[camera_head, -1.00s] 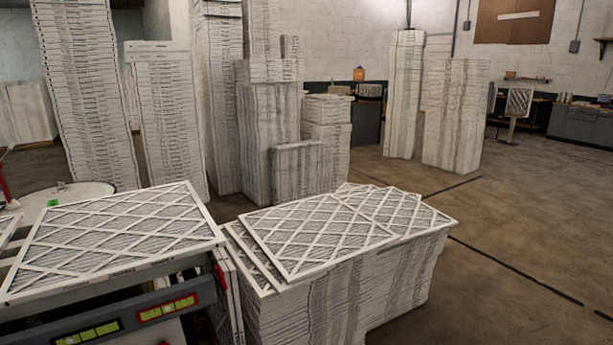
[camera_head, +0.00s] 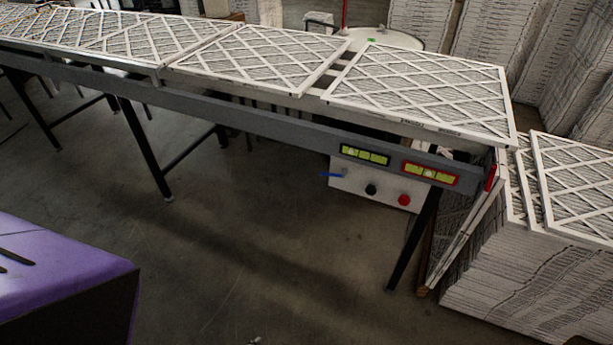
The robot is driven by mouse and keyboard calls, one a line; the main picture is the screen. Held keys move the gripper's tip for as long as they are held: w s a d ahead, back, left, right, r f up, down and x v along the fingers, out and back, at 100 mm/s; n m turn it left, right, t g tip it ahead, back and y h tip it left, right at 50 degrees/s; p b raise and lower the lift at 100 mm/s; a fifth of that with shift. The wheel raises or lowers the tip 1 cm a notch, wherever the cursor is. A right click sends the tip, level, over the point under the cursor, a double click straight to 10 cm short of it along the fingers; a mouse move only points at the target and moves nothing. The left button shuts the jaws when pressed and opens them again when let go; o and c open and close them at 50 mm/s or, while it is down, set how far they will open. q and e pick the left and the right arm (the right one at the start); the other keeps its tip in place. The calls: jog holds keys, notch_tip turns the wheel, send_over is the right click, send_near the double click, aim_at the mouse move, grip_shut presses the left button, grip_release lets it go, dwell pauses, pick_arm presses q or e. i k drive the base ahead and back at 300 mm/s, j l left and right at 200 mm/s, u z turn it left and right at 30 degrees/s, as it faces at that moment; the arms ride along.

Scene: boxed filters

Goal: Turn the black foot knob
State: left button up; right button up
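A round black knob (camera_head: 371,189) sits on the front of a white control box (camera_head: 346,185) under the conveyor's right end. A round red knob (camera_head: 404,199) is to its right on the same box, and a small blue handle-like piece (camera_head: 331,174) is at its left. I cannot tell from this view whether this black knob is the foot knob. The conveyor's dark legs (camera_head: 143,149) stand on the floor, with a small pale foot (camera_head: 168,198) under one. Neither of my grippers shows.
The long conveyor (camera_head: 250,122) carries white lattice-faced filters (camera_head: 420,90). Stacked filters (camera_head: 520,270) stand at the right, close to the conveyor's end leg. A purple box-like body (camera_head: 60,265) fills the lower left corner.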

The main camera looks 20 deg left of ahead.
aim_at(370, 190)
jog(key=u, duration=0.15)
jog(key=i+l, duration=0.2)
jog(key=i, duration=0.2)
jog(key=i+l+z, duration=0.1)
jog(key=i+l, duration=0.15)
jog(key=i, duration=0.15)
